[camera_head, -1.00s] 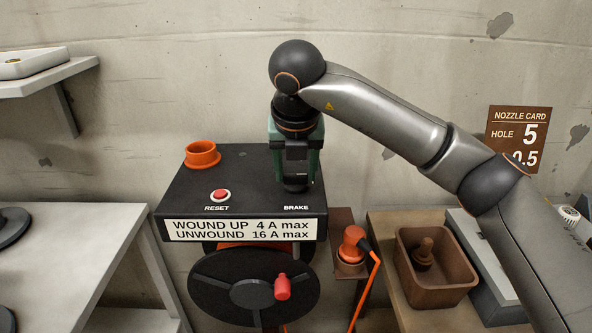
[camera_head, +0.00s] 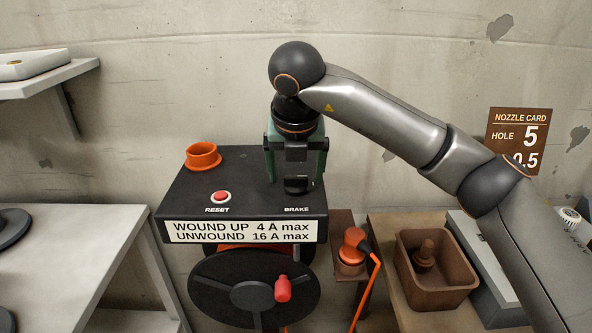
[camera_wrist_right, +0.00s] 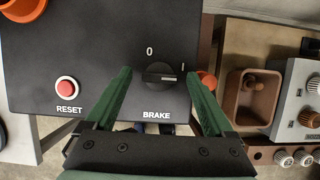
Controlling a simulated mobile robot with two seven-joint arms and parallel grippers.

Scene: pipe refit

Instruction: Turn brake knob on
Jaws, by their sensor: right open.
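The brake knob (camera_wrist_right: 158,75) is a round black dial with a raised grip, above the BRAKE label on the black box's top. In the right wrist view a 0 mark is above it and an I mark is at its right. The grip lies about sideways, its right end toward the I side. My right gripper (camera_wrist_right: 157,72) is open, with one green finger on each side of the knob and visible gaps between. My left gripper is not in view.
The box (camera_head: 240,178) carries a red RESET button (camera_head: 221,196) and an orange ring (camera_head: 203,156). A black handwheel with a red handle (camera_head: 283,289) is below its front. A brown bin (camera_head: 437,294) and an orange plug (camera_head: 351,247) stand to the right.

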